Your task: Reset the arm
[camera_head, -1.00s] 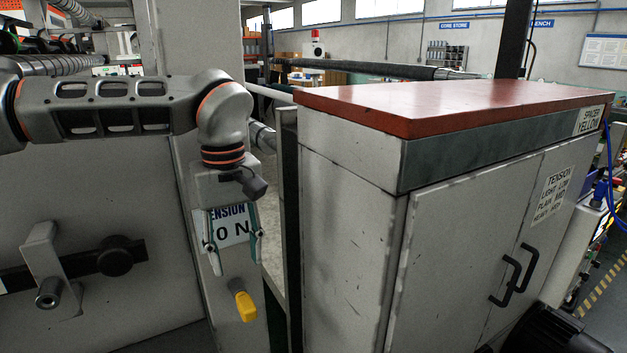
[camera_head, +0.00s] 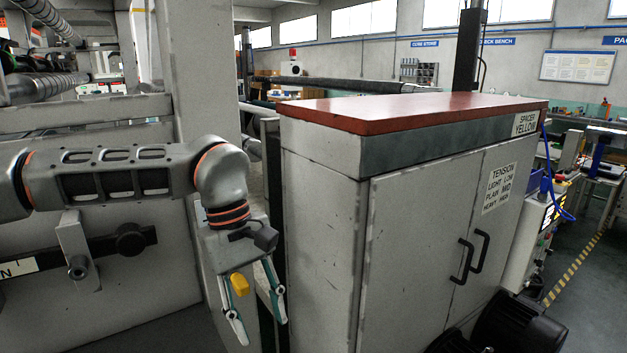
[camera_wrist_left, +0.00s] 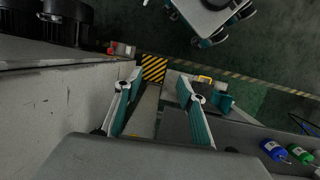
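My left gripper (camera_head: 263,326) hangs pointing down at the end of my left arm, beside the pale machine post and left of the cabinet. Its two teal-and-white fingers are apart with nothing between them. The left wrist view also shows the open fingers (camera_wrist_left: 158,85). A yellow handle (camera_head: 239,284) shows close to the left finger in the head view; I cannot tell whether they touch. My right gripper is in neither view.
A grey cabinet (camera_head: 320,215) with a red top (camera_head: 400,110) stands close to the right of the gripper. A bracket with a round knob (camera_head: 131,239) is on the machine at left. Dark motors (camera_head: 520,330) sit low at the right. Open floor (camera_head: 590,285) lies beyond.

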